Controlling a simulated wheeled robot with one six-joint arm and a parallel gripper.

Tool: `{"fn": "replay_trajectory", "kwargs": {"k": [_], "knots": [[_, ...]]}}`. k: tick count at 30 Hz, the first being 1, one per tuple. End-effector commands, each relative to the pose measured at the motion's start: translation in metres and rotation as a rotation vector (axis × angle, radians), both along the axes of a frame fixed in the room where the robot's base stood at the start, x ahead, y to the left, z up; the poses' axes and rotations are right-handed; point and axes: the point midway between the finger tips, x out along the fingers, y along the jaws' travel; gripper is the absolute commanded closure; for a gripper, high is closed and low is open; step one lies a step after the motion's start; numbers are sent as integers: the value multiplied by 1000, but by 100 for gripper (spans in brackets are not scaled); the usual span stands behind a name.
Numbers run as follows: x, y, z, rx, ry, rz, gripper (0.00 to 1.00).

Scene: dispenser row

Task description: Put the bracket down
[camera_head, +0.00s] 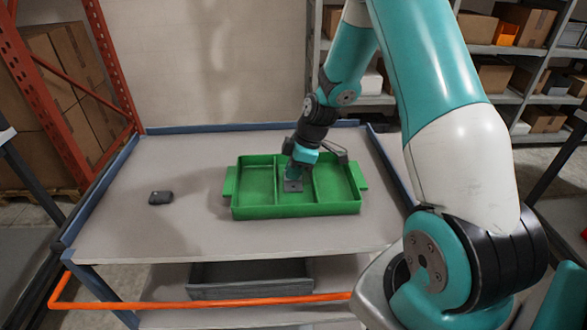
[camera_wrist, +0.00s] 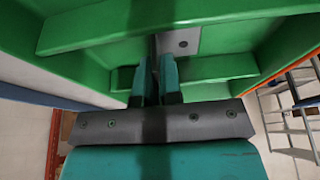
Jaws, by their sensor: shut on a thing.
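The bracket (camera_head: 293,186) is a small grey metal piece with a hole. It shows in the middle compartment of the green tray (camera_head: 297,211) on the cart top. In the wrist view the bracket (camera_wrist: 184,41) is at the fingertips, between green walls. My gripper (camera_head: 298,173) points down into that compartment and is shut on the bracket. Its two teal fingers (camera_wrist: 156,74) are close together in the wrist view. I cannot tell whether the bracket touches the tray floor. The fingers hide part of the bracket.
A small dark box-like object (camera_head: 160,198) lies on the cart top (camera_head: 130,232) left of the tray. The tray's left and right compartments look empty. Low dividers stand on both sides of the gripper. Blue-grey rims edge the cart. An orange rail (camera_head: 200,304) runs along its front.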

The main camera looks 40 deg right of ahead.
Motion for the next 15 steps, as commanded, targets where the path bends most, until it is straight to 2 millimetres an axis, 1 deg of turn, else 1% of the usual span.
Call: {"fn": "replay_trajectory", "kwargs": {"k": [5, 8, 9, 11, 12, 15], "knots": [[0, 0, 0, -1, -1, 0, 100], [0, 0, -4, 0, 0, 0, 100], [0, 0, -2, 0, 0, 0, 88], [0, 0, -2, 0, 0, 0, 74], [0, 0, -2, 0, 0, 0, 69], [0, 0, -2, 0, 0, 0, 69]]}}
